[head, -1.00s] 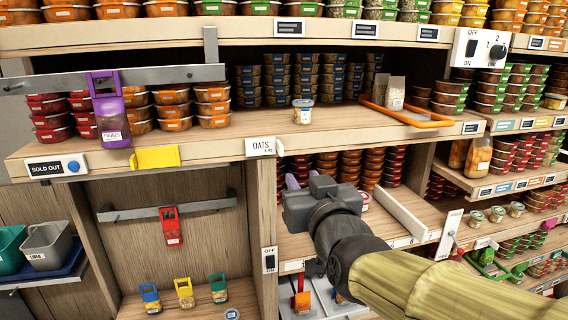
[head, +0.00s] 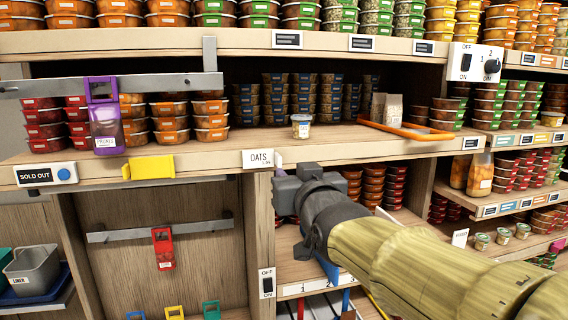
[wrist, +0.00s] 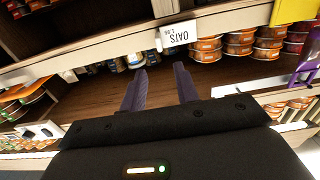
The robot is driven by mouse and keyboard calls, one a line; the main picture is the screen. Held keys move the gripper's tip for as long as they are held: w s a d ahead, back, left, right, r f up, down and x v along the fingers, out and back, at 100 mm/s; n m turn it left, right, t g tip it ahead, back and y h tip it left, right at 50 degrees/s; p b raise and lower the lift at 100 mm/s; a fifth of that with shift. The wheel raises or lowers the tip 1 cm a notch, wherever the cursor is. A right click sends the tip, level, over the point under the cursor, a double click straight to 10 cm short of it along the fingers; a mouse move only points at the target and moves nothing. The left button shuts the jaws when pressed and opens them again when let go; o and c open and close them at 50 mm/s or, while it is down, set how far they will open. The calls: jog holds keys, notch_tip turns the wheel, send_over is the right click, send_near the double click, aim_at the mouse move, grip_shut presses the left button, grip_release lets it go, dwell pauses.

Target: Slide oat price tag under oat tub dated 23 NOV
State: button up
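The white OATS price tag (head: 262,159) is on the front edge of the middle shelf, below and left of the small clear oat tub (head: 301,126) with a pale lid. The tub stands upright on the shelf; its date is too small to read. In the wrist view the tag (wrist: 178,37) appears inverted, beyond my gripper (wrist: 161,70). My gripper's two purple fingers are apart with nothing between them.
A yellow bracket (head: 151,167) and a SOLD OUT sign (head: 46,174) are on the shelf edge at left. An orange-framed tray (head: 412,133) lies right of the tub. Stacked tubs (head: 275,95) fill the back. Bare shelf surrounds the oat tub.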

aim_at(280, 159)
jog(key=p+x, duration=0.3)
jog(key=x, duration=0.5)
jog(key=shift+w+p, duration=0.25)
jog(key=shift+p, duration=0.15)
jog(key=shift+w+a, duration=0.2)
jog(key=shift+w, duration=0.35)
grip_shut()
